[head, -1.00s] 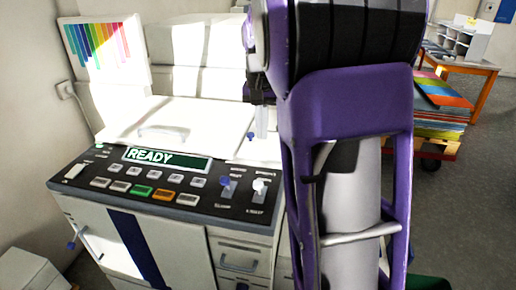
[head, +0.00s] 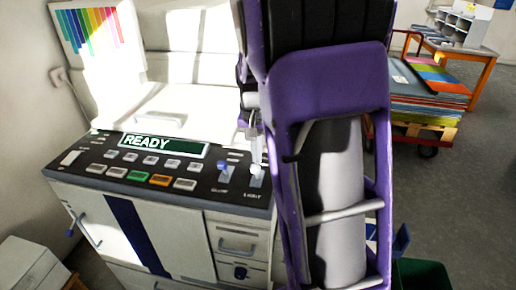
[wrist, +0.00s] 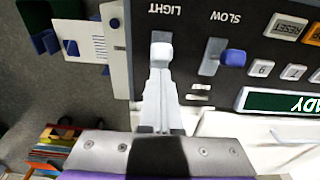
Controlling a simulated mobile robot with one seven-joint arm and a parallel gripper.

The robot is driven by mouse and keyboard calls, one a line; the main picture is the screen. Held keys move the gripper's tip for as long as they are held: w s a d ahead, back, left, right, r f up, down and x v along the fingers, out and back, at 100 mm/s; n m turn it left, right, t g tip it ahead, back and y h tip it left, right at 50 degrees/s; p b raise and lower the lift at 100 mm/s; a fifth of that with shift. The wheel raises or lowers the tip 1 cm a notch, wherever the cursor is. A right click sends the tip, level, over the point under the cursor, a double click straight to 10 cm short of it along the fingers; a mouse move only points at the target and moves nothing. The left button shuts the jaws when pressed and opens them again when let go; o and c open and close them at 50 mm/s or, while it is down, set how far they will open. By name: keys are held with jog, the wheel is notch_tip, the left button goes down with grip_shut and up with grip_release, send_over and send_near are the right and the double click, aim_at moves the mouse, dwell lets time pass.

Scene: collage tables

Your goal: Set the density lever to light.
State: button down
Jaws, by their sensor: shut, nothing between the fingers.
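The density lever has a white knob (head: 256,169) and stands at the right end of the copier's black control panel. In the wrist view, its knob (wrist: 161,50) sits in a pale slot, with some slot showing between it and the word LIGHT. My gripper (wrist: 160,75) is shut and empty, with its fingertips right at the knob on the side away from LIGHT. I cannot tell whether they touch it. In the head view, my gripper (head: 255,143) is just behind the knob, partly hidden by my arm. The slot's other end is hidden.
A blue-knobbed lever (head: 222,166) marked SLOW in the wrist view stands close beside the white one. Buttons and a READY display (head: 165,145) lie to its left. A cart of coloured paper (head: 428,95) stands right on open floor.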

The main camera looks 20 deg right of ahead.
jog(key=shift+s+a+f, duration=0.2)
jog(key=shift+s+a, duration=0.25)
jog(key=shift+s, duration=0.15)
jog(key=shift+f, duration=0.1)
jog(key=shift+s+f, duration=0.1)
